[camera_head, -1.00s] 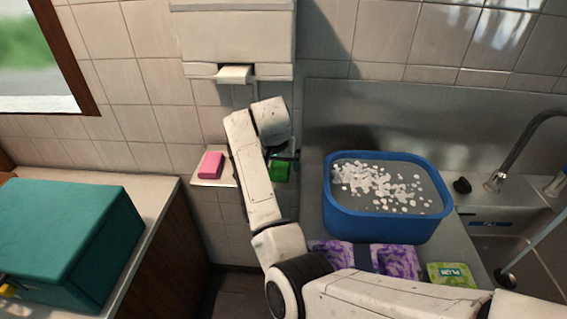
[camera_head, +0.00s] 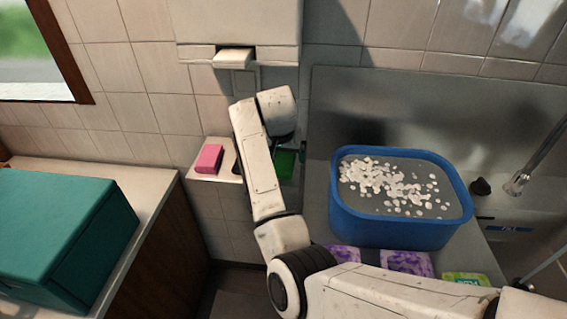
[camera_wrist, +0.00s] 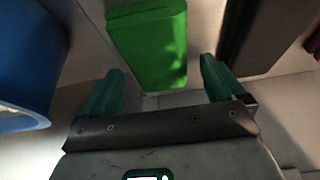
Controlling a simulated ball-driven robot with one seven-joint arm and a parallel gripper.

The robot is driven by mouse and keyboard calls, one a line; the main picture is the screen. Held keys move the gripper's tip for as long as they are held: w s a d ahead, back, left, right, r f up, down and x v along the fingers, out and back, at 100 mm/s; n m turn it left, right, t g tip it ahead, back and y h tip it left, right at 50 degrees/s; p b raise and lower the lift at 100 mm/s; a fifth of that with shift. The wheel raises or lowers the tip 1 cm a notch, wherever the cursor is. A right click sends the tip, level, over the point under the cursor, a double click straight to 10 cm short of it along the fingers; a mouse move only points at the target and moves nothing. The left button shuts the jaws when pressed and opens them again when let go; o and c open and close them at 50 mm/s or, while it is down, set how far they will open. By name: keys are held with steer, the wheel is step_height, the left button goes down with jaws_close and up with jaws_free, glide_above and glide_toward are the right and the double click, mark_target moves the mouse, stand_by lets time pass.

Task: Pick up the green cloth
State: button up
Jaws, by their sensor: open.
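The green cloth (camera_wrist: 148,45) is a folded, block-like green piece at the top middle of the wrist view. In the head view the green cloth (camera_head: 284,163) shows partly on the small wall shelf, just right of my arm, which hides part of it. My gripper (camera_wrist: 160,66) is open, its two teal fingers spread apart. The cloth appears ahead of the fingers and between their lines, and nothing is held. Whether a finger touches it I cannot tell. In the head view my gripper is mostly hidden behind my arm.
A pink sponge (camera_head: 208,158) lies on the shelf (camera_head: 226,174) left of my arm. A blue tub (camera_head: 395,228) of foamy water stands to the right, with purple packs (camera_head: 406,262) in front. A teal box (camera_head: 50,225) sits on the left counter. A dispenser (camera_head: 238,22) hangs above.

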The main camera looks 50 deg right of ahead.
steer(key=shift+f, duration=0.25)
stand_by(0.3)
steer(key=c, duration=1.1)
steer(key=shift+r, duration=0.15)
